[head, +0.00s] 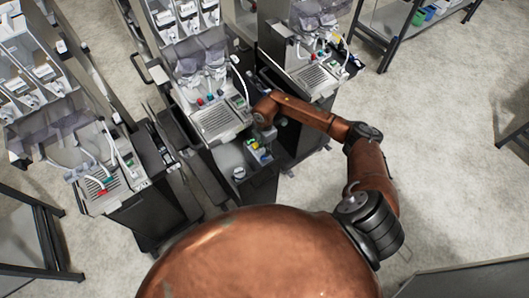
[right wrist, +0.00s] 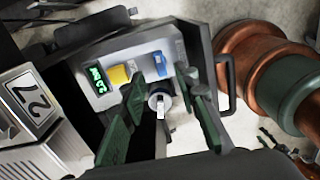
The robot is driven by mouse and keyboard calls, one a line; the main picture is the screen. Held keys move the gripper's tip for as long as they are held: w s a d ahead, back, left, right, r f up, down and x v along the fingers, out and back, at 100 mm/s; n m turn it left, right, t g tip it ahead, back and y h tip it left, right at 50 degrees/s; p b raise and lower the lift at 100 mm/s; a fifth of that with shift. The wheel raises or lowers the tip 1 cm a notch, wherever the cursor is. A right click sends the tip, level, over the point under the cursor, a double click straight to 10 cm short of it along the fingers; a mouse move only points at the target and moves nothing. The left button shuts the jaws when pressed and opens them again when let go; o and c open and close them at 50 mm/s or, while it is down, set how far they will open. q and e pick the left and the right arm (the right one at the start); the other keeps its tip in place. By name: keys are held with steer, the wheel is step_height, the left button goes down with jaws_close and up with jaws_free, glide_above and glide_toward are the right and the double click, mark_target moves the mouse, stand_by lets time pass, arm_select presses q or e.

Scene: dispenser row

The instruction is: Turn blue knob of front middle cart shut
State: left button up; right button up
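The front middle cart (head: 222,122) stands near the centre of the head view. Small coloured knobs (head: 210,98) sit in a row above its tray; they are too small to tell their positions. My right gripper (head: 262,135) is at the cart's right side, over a small panel. In the right wrist view its two green fingers (right wrist: 165,106) are apart, with a round silver knob (right wrist: 160,97) seen between them. Whether they touch it I cannot tell. Beside it the panel (right wrist: 140,88) carries a blue block (right wrist: 160,64), a yellow block (right wrist: 121,74) and a green display (right wrist: 96,78). My left gripper is out of view.
Another cart (head: 312,78) stands close behind on the right, and one (head: 110,188) at the left. A black handle (right wrist: 224,84) projects beside the panel. A shelf (head: 385,20) is at the back right. The floor (head: 440,130) at right is clear.

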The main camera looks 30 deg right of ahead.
step_height(320, 180, up, 7)
steer(key=shift+f, duration=0.2)
stand_by(0.5)
